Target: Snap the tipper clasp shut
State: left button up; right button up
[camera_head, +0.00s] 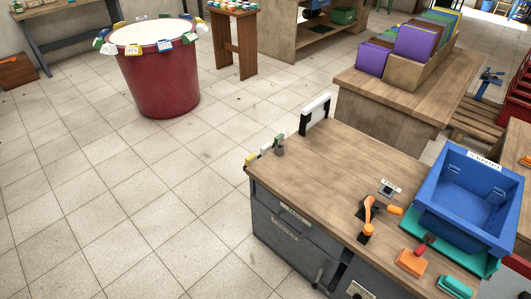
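A blue crate (432,195) with a white label on its far rim sits on a teal tipper base (408,222) at the right end of the workbench. A small red-handled part (427,241), which may be the clasp, is at the base's near left edge. I cannot tell whether it is open or shut. An orange lever (368,208) on a dark mount stands on the bench left of the base, with an orange knob (395,210) beside it. Neither of my grippers shows in the view.
The wooden benchtop (310,185) is clear in its middle. Orange blocks (411,262) lie at its near right edge. A white-and-black upright panel (315,112) stands at the back. A red tub (158,80) and a table with purple crates (413,44) stand beyond. Open tiled floor lies left.

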aim_at(419, 251)
jog(key=z, duration=1.55)
